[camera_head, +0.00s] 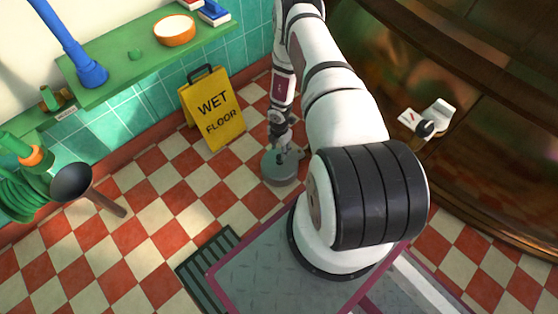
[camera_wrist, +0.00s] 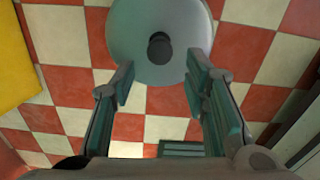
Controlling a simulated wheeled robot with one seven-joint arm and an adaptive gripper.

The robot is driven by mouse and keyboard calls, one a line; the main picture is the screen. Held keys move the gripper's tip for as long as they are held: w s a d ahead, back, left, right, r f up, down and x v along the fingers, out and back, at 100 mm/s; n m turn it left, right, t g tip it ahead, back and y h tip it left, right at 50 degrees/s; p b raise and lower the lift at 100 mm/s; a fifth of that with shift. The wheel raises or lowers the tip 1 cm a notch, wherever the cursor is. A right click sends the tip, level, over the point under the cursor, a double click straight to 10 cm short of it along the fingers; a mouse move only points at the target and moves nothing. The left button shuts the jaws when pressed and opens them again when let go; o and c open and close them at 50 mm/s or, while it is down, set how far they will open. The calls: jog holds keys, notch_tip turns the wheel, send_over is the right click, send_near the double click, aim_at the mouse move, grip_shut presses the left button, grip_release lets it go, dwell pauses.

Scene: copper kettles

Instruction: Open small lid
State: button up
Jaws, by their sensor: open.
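A small round grey-green lid (camera_wrist: 135,30) with a dark knob (camera_wrist: 160,48) at its centre is at the top middle of the wrist view. In the head view the lid (camera_head: 280,178) shows low over the checkered floor, below the end of my arm. My gripper (camera_wrist: 160,75) is open and empty, its two fingers spread left and right. The knob lies just beyond the gap between the fingertips, with no visible contact. In the head view my gripper (camera_head: 283,153) is right over the lid and small. What is under the lid is hidden.
A yellow wet-floor sign (camera_head: 213,108) stands left of my gripper. A green shelf (camera_head: 140,58) with a bowl (camera_head: 174,30) runs along the tiled wall. A large copper surface (camera_head: 480,120) fills the right side. Red-and-white floor (camera_head: 150,215) at left is mostly clear.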

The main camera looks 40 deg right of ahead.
aim_at(279, 159)
notch_tip(279, 159, down, 8)
jog(key=b, duration=0.3)
jog(key=shift+f, duration=0.1)
grip_shut()
